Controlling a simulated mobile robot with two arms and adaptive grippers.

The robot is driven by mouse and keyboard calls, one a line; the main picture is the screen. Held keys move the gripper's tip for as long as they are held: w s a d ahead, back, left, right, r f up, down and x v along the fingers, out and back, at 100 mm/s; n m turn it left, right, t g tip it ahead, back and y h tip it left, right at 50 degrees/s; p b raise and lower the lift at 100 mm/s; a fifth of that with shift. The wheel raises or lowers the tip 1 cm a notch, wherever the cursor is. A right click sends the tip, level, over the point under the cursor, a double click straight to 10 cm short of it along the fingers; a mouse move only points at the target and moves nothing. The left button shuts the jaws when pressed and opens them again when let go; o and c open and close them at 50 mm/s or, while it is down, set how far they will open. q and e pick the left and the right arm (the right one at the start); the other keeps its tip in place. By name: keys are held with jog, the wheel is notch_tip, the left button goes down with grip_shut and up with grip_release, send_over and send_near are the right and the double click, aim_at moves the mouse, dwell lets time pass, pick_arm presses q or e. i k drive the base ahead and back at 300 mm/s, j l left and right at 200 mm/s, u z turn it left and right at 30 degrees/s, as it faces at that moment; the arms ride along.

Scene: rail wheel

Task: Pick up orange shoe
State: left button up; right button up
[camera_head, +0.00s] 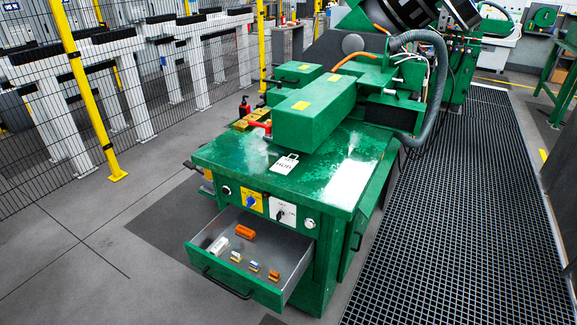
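An orange block-like piece (245,232), which looks like the orange shoe, lies near the back of the open drawer (283,290) of the green machine. A similar white piece (218,246) lies to its left. Several smaller pieces lie in a row near the drawer's front, including a small orange-topped one (274,275). Fine detail is too small to tell. Neither of my grippers is in view.
The green machine (330,195) stands above and behind the drawer, with knobs and switches on its front panel. A black grating (440,240) covers the floor on the right. A wire fence with yellow posts (88,90) stands at left. Grey floor at lower left is clear.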

aim_at(275, 276)
jog(key=i+j+z, duration=0.1)
jog(key=i+j, duration=0.15)
jog(key=i+j+z, duration=0.15)
jog(key=j, duration=0.3)
jog(key=i+j+z, duration=0.1)
jog(key=i+j, duration=0.25)
jog(key=i+j+z, duration=0.15)
jog(key=j, duration=0.25)
jog(key=i, duration=0.05)
